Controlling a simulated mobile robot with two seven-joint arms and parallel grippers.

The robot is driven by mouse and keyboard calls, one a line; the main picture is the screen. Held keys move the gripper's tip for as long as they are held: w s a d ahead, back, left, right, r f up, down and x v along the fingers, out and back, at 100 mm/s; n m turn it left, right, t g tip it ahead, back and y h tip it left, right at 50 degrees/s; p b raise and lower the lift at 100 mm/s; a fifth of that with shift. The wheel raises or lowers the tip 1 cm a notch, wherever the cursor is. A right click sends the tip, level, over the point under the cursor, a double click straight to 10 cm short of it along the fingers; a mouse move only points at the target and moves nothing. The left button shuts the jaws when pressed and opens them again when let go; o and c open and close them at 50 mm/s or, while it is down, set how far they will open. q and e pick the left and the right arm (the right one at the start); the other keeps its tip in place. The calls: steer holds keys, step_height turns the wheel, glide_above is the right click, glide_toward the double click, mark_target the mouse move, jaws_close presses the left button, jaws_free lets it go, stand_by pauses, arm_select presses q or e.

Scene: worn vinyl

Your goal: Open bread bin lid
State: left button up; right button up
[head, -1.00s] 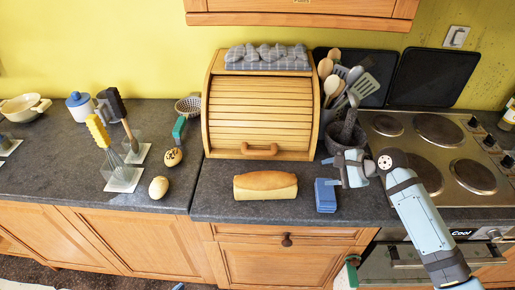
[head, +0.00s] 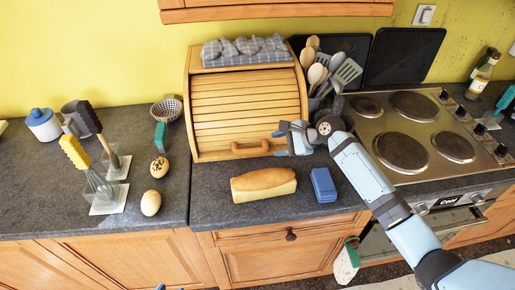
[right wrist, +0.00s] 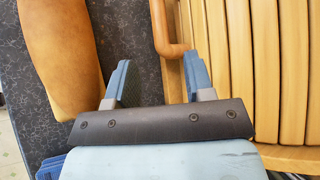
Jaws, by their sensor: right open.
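The wooden bread bin (head: 246,108) stands on the dark counter with its slatted roll lid (head: 248,112) down. The lid's handle (head: 250,149) is a wooden bar at its lower edge. In the right wrist view the handle (right wrist: 163,32) lies just ahead of my right gripper (right wrist: 160,82), toward its right finger, with the lid slats (right wrist: 268,60) to the right. My right gripper (head: 283,138) is open and empty at the right of the handle; I cannot tell if it touches.
A bread loaf (head: 263,184) and a blue sponge-like block (head: 323,185) lie before the bin. A utensil pot with spoons and spatulas (head: 325,75) stands right of it, beside the stove (head: 420,135). A grey checked cloth (head: 245,48) lies on top.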

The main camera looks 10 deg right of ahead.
mark_target(257, 150)
steer(key=x, duration=0.8)
steer(key=shift+w+a+f, duration=0.15)
steer(key=shift+a, duration=0.1)
jaws_close()
